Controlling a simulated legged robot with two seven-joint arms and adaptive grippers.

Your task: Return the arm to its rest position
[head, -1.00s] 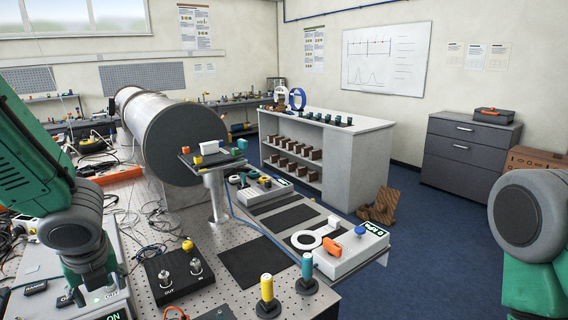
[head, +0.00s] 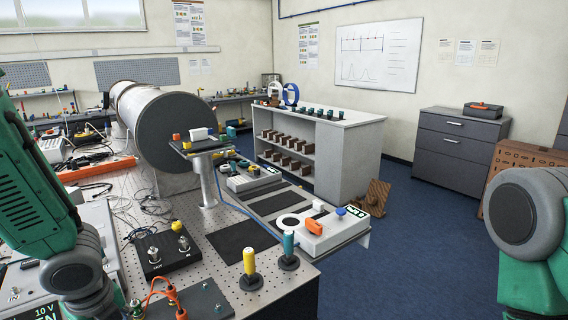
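My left arm (head: 35,185) comes in from the left, green with a grey joint (head: 75,272). It bends down over the near left of the perforated table, and its lower end is cut off by the bottom edge, so my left gripper is out of view. My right arm (head: 530,215) shows at the right edge as a grey round joint with green links. It hangs beyond the table, over the floor, and its gripper is out of view. I cannot tell whether either gripper holds anything.
A grey instrument box (head: 85,225) lies beneath my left arm. Orange cables (head: 165,292), a black connector box (head: 162,254), a yellow post (head: 249,262) and a teal post (head: 289,244) stand nearby. A large pipe (head: 160,120) lies behind. Blue floor (head: 420,270) is open at right.

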